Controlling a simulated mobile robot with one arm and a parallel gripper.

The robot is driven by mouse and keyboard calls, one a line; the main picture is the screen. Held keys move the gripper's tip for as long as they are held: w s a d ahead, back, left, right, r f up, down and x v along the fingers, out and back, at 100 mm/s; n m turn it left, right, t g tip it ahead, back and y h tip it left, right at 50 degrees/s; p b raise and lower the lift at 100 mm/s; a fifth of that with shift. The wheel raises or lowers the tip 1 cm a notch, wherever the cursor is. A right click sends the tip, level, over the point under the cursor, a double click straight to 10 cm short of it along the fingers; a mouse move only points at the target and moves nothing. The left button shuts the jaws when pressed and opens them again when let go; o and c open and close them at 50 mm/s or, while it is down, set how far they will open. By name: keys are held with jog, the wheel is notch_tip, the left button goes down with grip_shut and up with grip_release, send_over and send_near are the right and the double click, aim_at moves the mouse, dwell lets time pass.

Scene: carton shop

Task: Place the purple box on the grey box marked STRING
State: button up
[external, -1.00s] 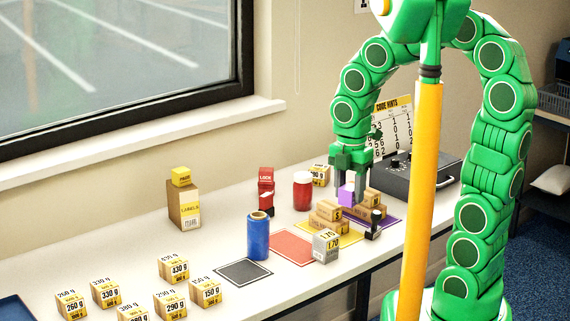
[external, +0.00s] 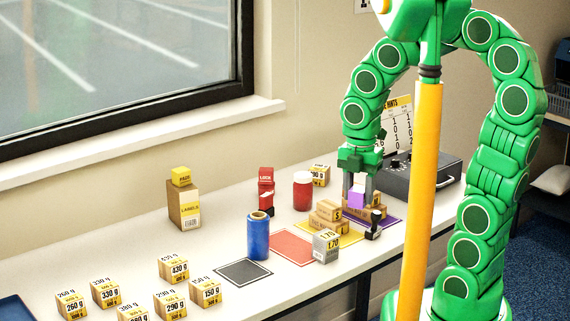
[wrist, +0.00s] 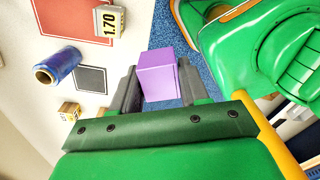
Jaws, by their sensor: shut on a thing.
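The purple box (external: 356,199) is between the fingers of my gripper (external: 357,193), above the right end of the table near the brown cartons. In the wrist view the purple box (wrist: 160,76) sits between the two dark fingers of my gripper (wrist: 157,85), which is shut on it. A grey box (external: 326,246) with a yellow-topped face reading 1.70 stands at the table's front edge, left of my gripper. It also shows in the wrist view (wrist: 109,21). I cannot read the word STRING on any box.
Brown cartons stand on a yellow mat (external: 322,239) and a purple mat (external: 388,221). A small dark upright item (external: 374,226) is beside them. A blue roll (external: 258,238) stands by red and dark mats. A red jar (external: 302,192) and black device (external: 425,178) stand behind.

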jog(key=w+a+f, duration=0.6)
jog(key=shift+w+a+f, duration=0.1)
jog(key=shift+w+f, duration=0.05)
jog(key=shift+f, duration=0.2)
jog(key=shift+w+a+f, duration=0.45)
jog(key=shift+a+f, duration=0.05)
jog(key=shift+f, duration=0.25)
jog(key=shift+w+a+f, duration=0.1)
jog(key=shift+f, duration=0.2)
notch_tip(320, 180, down, 3)
jog(key=shift+r, duration=0.15)
jog(key=o, duration=1.1)
